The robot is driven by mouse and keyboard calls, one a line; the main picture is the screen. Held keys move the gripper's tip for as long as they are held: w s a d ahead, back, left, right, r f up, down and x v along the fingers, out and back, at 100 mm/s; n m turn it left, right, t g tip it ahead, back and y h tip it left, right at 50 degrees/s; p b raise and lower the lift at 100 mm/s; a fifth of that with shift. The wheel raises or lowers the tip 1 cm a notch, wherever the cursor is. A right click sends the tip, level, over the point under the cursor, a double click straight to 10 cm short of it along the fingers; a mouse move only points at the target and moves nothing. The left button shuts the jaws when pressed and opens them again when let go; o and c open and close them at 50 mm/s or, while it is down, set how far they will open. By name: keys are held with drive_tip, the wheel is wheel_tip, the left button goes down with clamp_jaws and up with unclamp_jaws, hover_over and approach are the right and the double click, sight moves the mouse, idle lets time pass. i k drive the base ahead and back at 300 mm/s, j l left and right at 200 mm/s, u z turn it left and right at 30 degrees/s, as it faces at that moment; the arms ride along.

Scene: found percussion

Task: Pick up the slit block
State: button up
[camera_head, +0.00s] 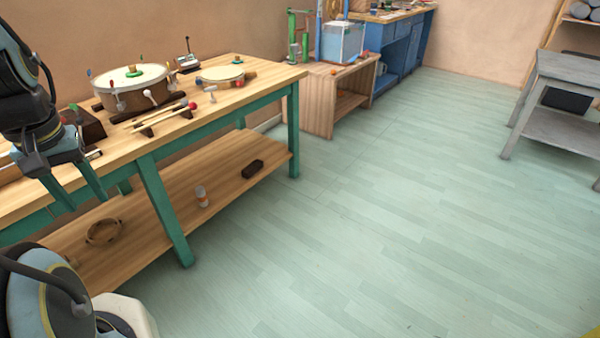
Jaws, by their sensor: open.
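My gripper (84,200) hangs at the left, in front of the workbench's front edge. Its two teal fingers point down, spread apart with nothing between them. Two dark brown blocks could be the slit block, and I cannot make out a slit for certain on either. One block (253,167) lies on the bench's lower shelf, toward its right end, well to the right of my gripper. The other, a reddish-brown block (88,124), sits on the bench top just behind my gripper, partly hidden by my arm.
The workbench top (240,90) holds a drum (135,88), a flat round drum (220,74) and mallets on a rack (160,120). The lower shelf (150,225) also carries a ring (103,232) and a small bottle (201,196). A green leg (163,210) stands at the front.

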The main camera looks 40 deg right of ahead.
sight(251, 169)
drive_tip(key=z, duration=1.1)
drive_tip(key=u, duration=0.5)
drive_tip(key=i+l+u, duration=0.1)
drive_tip(key=u, duration=0.35)
drive_tip(key=l+u, duration=0.4)
drive_tip(key=i+l+u, duration=0.15)
drive_tip(key=u, duration=0.3)
drive_tip(key=l+u, duration=0.25)
drive_tip(key=u, duration=0.15)
drive_tip(key=l+u, duration=0.2)
drive_tip(key=u, duration=0.25)
drive_tip(key=k+l+u, duration=0.15)
drive_tip(key=l, duration=0.3)
drive_tip(key=k+l+u, duration=0.15)
drive_tip(key=l, duration=0.3)
drive_tip(key=k+l+u, duration=0.1)
drive_tip(key=l, duration=0.35)
drive_tip(key=k+l+u, duration=0.15)
drive_tip(key=l, duration=0.25)
drive_tip(key=k+l+u, duration=0.15)
drive_tip(key=k+l, duration=0.2)
drive_tip(key=k+l+u, duration=0.15)
drive_tip(key=l, duration=0.25)
drive_tip(key=k+l, duration=0.55)
drive_tip(key=l, duration=0.2)
